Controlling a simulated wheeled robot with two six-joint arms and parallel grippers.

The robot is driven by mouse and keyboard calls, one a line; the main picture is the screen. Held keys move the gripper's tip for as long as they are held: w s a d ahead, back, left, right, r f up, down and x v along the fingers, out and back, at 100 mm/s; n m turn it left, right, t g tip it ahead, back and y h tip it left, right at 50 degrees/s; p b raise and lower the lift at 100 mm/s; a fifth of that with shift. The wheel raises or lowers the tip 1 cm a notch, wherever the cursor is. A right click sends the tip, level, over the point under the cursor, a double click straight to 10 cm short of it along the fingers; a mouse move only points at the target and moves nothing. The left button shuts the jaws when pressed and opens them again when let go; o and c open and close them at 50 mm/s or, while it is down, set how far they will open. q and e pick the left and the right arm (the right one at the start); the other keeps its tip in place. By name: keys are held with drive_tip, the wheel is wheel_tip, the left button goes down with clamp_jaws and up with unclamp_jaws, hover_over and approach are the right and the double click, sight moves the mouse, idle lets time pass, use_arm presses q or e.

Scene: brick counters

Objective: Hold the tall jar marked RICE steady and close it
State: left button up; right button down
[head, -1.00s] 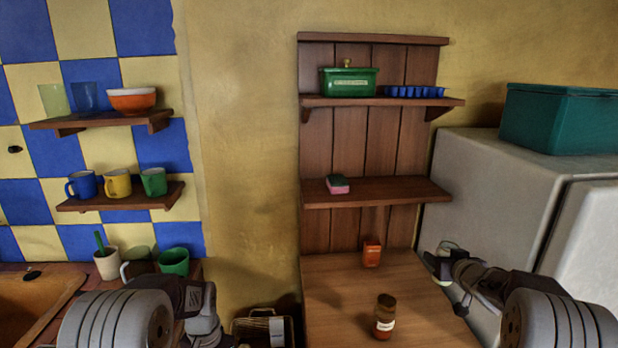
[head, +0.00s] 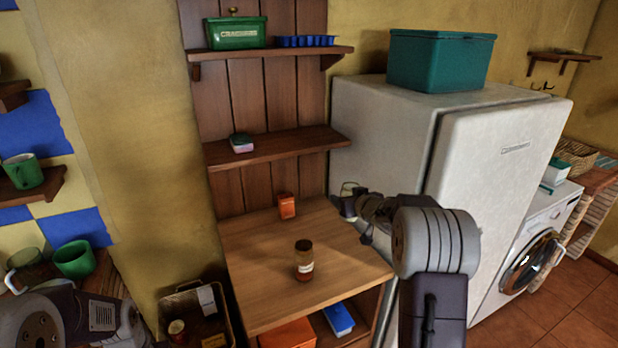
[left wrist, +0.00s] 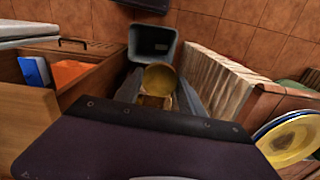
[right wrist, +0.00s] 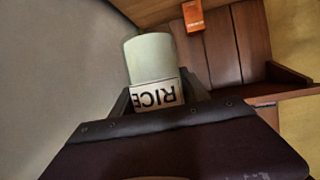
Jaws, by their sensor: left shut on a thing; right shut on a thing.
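The tall RICE jar (right wrist: 150,60) is pale green-white, with a label reading RICE upside down in the right wrist view. My right gripper (right wrist: 155,100) is shut around it. In the head view the jar (head: 349,189) is small and partly hidden by the gripper, in front of the fridge's left side. I cannot tell whether its mouth is covered. My left gripper (left wrist: 158,100) is shut on a round yellow-brown thing (left wrist: 160,77) that looks like a lid, held above the floor. In the head view only part of my left arm shows, at the lower left.
A brown jar with a dark lid (head: 304,262) and an orange box (head: 287,206) stand on the wooden counter (head: 245,285). The white fridge (head: 400,130) is right of it. A grey bin (left wrist: 152,42) stands on the floor; plates (left wrist: 290,140) are at the right.

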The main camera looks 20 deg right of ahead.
drive_tip(key=s+a+f+n+g+y, duration=0.1)
drive_tip(key=s+a+n+g+y, duration=0.1)
drive_tip(key=s+a+n+y, duration=0.2)
drive_tip(key=s+a+f+n+g+y, duration=0.1)
drive_tip(key=s+a+n+y, duration=0.3)
drive_tip(key=s+a, duration=0.7)
drive_tip(key=s+a+f+n+g+y, duration=0.1)
drive_tip(key=s+a+n+g+y, duration=0.2)
drive_tip(key=a, duration=1.9)
drive_tip(key=s+n+y, duration=0.1)
drive_tip(key=s, duration=0.3)
drive_tip(key=shift+s+a+f, duration=0.15)
drive_tip(key=shift+s, duration=0.25)
